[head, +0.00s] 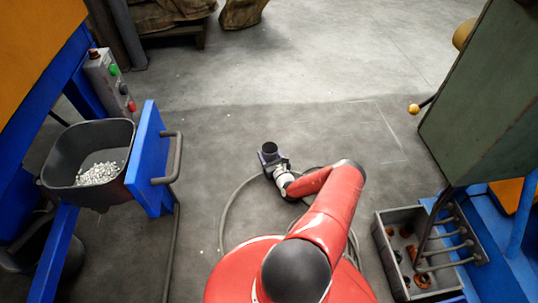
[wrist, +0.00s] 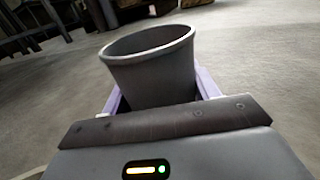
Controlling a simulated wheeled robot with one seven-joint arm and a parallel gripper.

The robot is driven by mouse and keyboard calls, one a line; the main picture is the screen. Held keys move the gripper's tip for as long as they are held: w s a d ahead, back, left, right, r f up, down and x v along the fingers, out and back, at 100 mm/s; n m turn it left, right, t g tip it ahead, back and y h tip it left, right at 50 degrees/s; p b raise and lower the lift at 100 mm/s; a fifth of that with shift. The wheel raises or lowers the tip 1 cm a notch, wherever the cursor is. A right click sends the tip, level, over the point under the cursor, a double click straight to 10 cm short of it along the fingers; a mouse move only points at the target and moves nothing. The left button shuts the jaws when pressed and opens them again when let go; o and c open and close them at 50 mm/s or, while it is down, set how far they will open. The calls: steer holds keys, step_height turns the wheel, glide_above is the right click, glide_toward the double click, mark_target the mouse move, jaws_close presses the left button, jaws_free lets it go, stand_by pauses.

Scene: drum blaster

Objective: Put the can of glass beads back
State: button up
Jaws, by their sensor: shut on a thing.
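A dark grey can (wrist: 150,70) stands between the two pale purple fingers of my gripper (wrist: 160,95) in the wrist view. Its round open rim faces up and it is slightly tilted in that picture. The part of its inside that shows is bare grey wall; its bottom is hidden, so I cannot tell whether beads are in it. In the head view the can (head: 269,149) is small and dark at the end of my red arm, out over the concrete floor. My gripper (head: 268,158) is shut on it there.
At the left, a black bin (head: 122,134) holding white granules (head: 98,174) hangs by a blue frame with a grey handle (head: 170,160). A control box (head: 108,80) stands behind it. At the right are a green cabinet (head: 480,100) and a grey tray (head: 388,250) of parts. Floor ahead is clear.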

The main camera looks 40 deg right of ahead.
steer(key=o, duration=1.1)
steer(key=shift+f, duration=0.15)
steer(key=shift+r, duration=0.25)
steer(key=p+v, duration=0.2)
steer(key=v, duration=1)
